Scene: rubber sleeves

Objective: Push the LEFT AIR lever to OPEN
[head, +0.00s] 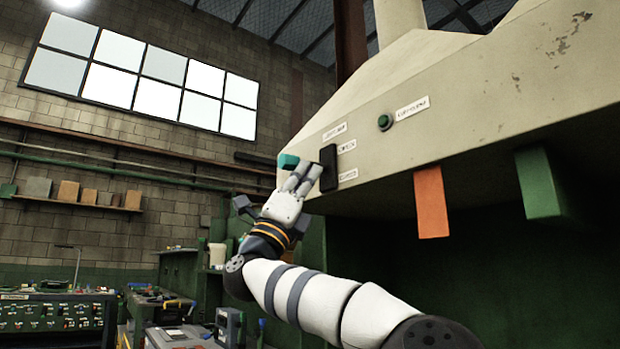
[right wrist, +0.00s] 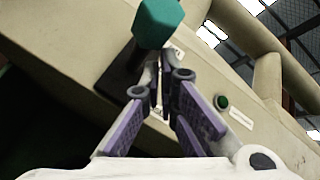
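The LEFT AIR lever has a teal knob (head: 288,161) that sticks out from a black slot plate (head: 328,168) on the cream hood. The OPEN label (head: 346,147) is beside the plate's upper part and the CLOSED label (head: 347,175) beside its lower part. My right gripper (head: 300,172) is just below and right of the knob in the head view. In the right wrist view the knob (right wrist: 157,22) lies just beyond the fingertips (right wrist: 165,60), which are together with nothing between them. Contact cannot be told. My left gripper is not in view.
A green button (head: 384,122) with a label sits right of the lever on the hood. An orange block (head: 431,202) and a green block (head: 542,184) hang from the hood's lower edge. Shelves and a control panel (head: 55,312) stand far left.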

